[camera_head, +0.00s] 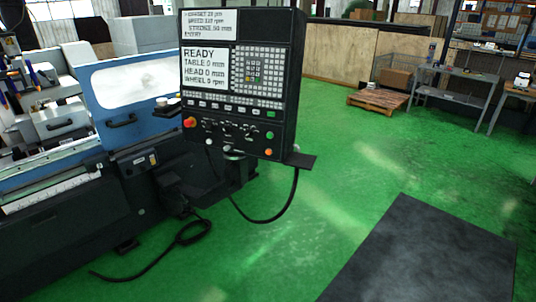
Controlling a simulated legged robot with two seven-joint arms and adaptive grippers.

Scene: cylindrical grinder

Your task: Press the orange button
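The orange button (268,152) is a small round button at the lower right corner of the black control panel (292,90). A green button (270,135) sits just above it. A larger red-orange knob (190,122) is at the panel's left side, and a white button (209,142) is at the lower left. The panel's screen (205,68) reads READY with table, head and wheel values. Neither of my grippers is in view. Nothing covers the orange button.
The blue and dark grinder (120,125) stands left of and behind the panel. A small shelf (300,160) juts from the panel's lower right, and a black cable (283,212) hangs below. A dark mat (420,255) lies right on open green floor. A pallet (378,102) and workbenches (455,72) stand farther back.

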